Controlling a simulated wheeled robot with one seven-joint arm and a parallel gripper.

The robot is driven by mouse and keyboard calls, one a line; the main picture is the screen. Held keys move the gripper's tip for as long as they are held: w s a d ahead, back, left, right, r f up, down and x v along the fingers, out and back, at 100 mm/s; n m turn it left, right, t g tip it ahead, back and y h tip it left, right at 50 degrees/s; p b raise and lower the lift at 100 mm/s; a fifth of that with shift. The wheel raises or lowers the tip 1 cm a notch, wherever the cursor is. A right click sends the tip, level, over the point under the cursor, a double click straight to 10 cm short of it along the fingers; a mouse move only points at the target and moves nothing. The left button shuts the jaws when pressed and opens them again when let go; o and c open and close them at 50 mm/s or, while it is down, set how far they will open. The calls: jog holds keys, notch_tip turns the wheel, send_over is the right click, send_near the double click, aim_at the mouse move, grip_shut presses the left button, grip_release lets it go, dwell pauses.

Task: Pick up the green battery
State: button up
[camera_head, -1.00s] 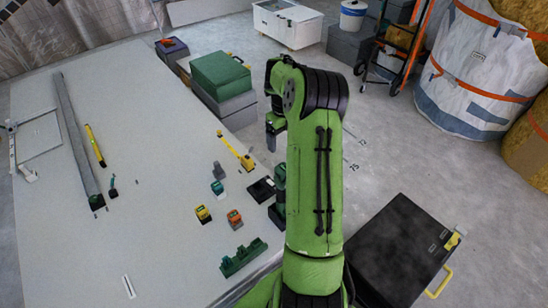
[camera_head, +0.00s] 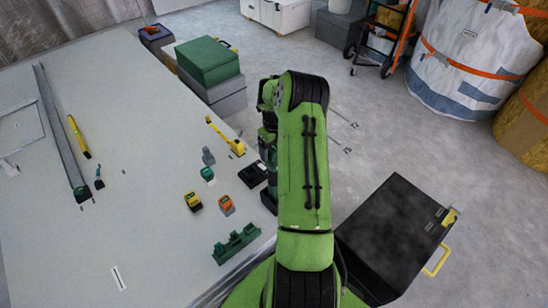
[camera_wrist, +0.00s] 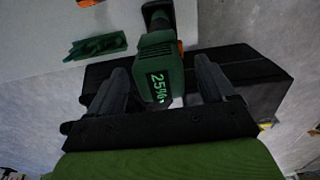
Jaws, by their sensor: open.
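A teal-green battery (camera_head: 207,175) stands on the pale table among a yellow battery (camera_head: 193,201), an orange battery (camera_head: 226,205) and a grey one (camera_head: 208,156). A dark green power tool (camera_head: 268,150) stands right of them, partly hidden by my arm. In the wrist view a dark green body (camera_wrist: 160,80), probably this tool, shows "25%" and lies between the fingers of my gripper (camera_wrist: 160,68). The fingers are apart on either side of it; contact cannot be told. In the head view my gripper is hidden behind my arm.
A green rack (camera_head: 236,243) stands near the table's front edge, and a black tray (camera_head: 252,174) lies beside the tool. A yellow tool (camera_head: 224,137) lies farther back. Green and grey cases (camera_head: 208,66) stand at the back. A black box (camera_head: 394,235) stands to the right.

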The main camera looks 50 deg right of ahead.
jog(key=c, duration=1.2)
jog(key=shift+o, duration=0.2)
notch_tip(320, 180, up, 10)
jog(key=p, duration=0.3)
